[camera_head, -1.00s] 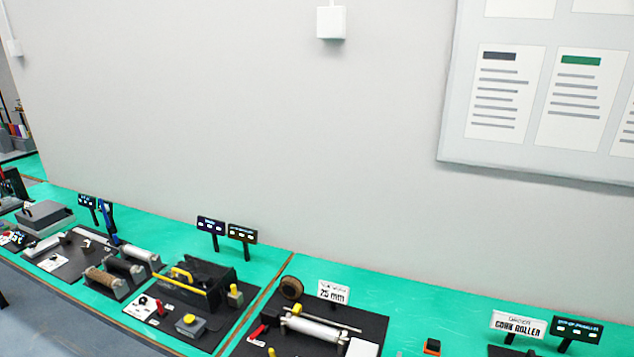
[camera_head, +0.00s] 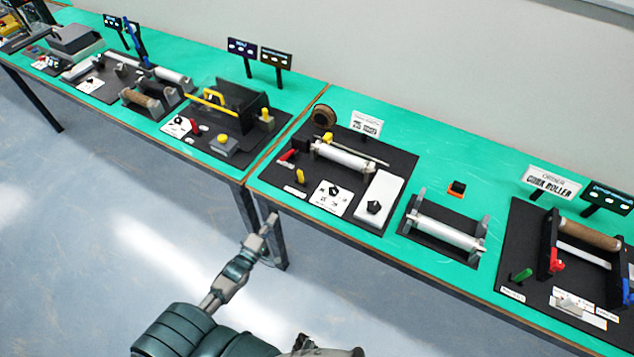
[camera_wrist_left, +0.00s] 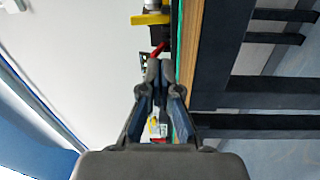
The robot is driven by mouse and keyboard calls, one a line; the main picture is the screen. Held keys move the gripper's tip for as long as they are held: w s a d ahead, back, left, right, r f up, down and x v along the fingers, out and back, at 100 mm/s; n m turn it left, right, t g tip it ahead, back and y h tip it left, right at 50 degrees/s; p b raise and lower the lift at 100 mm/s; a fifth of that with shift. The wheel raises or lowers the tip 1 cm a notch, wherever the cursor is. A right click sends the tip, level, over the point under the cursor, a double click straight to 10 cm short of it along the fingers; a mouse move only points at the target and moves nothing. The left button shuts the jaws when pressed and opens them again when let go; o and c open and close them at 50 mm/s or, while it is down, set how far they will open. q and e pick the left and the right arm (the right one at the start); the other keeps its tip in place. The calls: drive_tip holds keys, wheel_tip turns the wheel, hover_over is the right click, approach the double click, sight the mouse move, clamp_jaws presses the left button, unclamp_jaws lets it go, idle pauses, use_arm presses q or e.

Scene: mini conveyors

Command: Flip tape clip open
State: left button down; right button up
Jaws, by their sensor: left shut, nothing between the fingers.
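The station with the brown tape roll (camera_head: 324,116) is a black panel (camera_head: 398,160) on the green bench. It carries a silver roller (camera_head: 345,158), a red lever (camera_head: 288,155), a yellow piece (camera_head: 327,138) by the roller's left end and a yellow peg (camera_head: 300,176). I cannot tell which of these is the tape clip. My left gripper (camera_head: 269,222) is shut and empty, in front of the bench edge, apart from the panel. In the left wrist view its fingers (camera_wrist_left: 160,66) are together; a red piece (camera_wrist_left: 158,49) and a yellow piece (camera_wrist_left: 150,18) show beyond them. My right gripper is not in view.
A free-standing roller (camera_head: 447,232) is to the right, then a cork roller station (camera_head: 590,233). A black machine with a yellow handle (camera_head: 238,105) stands left. The bench's wooden edge (camera_head: 340,238) and a leg (camera_head: 277,246) are near my left gripper. The floor in front is clear.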

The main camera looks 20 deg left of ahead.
sight(299, 175)
use_arm(q)
drive_tip(key=shift+n+t, duration=0.3)
drive_tip(key=shift+t, duration=0.1)
drive_tip(key=w+r, duration=0.1)
drive_tip(key=w, duration=0.3)
drive_tip(key=w+d+r, duration=0.1)
drive_tip(key=w+r, duration=0.1)
drive_tip(key=w, duration=0.3)
drive_tip(key=w+r, duration=0.1)
drive_tip(key=w, duration=0.3)
drive_tip(key=shift+w+d+r, duration=0.15)
drive_tip(key=shift+d+r, duration=0.1)
drive_tip(key=shift+d, duration=0.05)
drive_tip(key=shift+w+d+r, duration=0.1)
drive_tip(key=shift+w, duration=0.55)
